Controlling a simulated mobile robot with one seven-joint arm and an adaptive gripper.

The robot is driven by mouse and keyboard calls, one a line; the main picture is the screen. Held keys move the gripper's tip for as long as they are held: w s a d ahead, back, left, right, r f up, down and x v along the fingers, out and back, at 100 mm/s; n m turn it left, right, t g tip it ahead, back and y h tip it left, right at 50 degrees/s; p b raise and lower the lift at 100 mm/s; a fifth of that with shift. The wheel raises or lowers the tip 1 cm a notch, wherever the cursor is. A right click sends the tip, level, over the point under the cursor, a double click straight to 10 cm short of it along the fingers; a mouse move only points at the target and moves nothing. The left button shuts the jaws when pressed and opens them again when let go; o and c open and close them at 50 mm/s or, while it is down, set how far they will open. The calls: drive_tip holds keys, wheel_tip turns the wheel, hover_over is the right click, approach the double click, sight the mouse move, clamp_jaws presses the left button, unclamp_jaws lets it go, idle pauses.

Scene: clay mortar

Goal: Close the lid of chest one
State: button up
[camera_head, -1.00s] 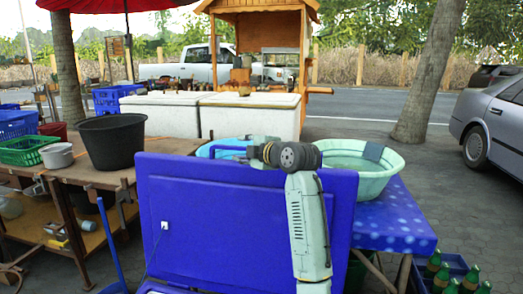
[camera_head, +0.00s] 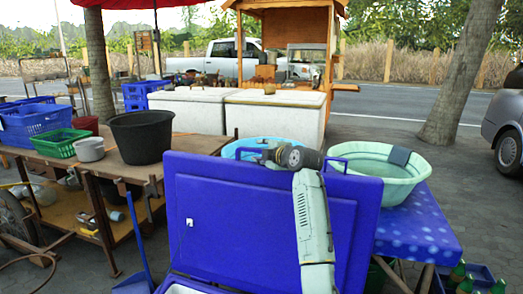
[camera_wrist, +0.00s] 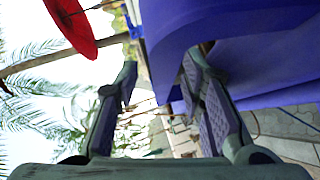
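A blue chest has its lid (camera_head: 240,225) raised and standing nearly upright, its broad face toward me in the head view. Only a pale strip of the chest's rim (camera_head: 185,288) shows at the bottom edge. My arm rises in front of the lid and its wrist bends over the lid's top edge. My gripper is mostly hidden there in the head view. In the wrist view my gripper (camera_wrist: 160,75) is open, its two fingers spread apart with nothing held between them. The blue lid (camera_wrist: 215,25) fills the upper right there, close by the right finger; whether they touch I cannot tell.
A blue spotted table (camera_head: 425,235) with a pale green basin (camera_head: 375,185) stands right of the lid. A wooden bench (camera_head: 160,160) with a black tub (camera_head: 140,137) stands left. Two white chests (camera_head: 275,115) stand behind. A blue long-handled dustpan (camera_head: 135,282) is near the lid's left side.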

drive_tip(key=shift+c, duration=0.6)
clamp_jaws()
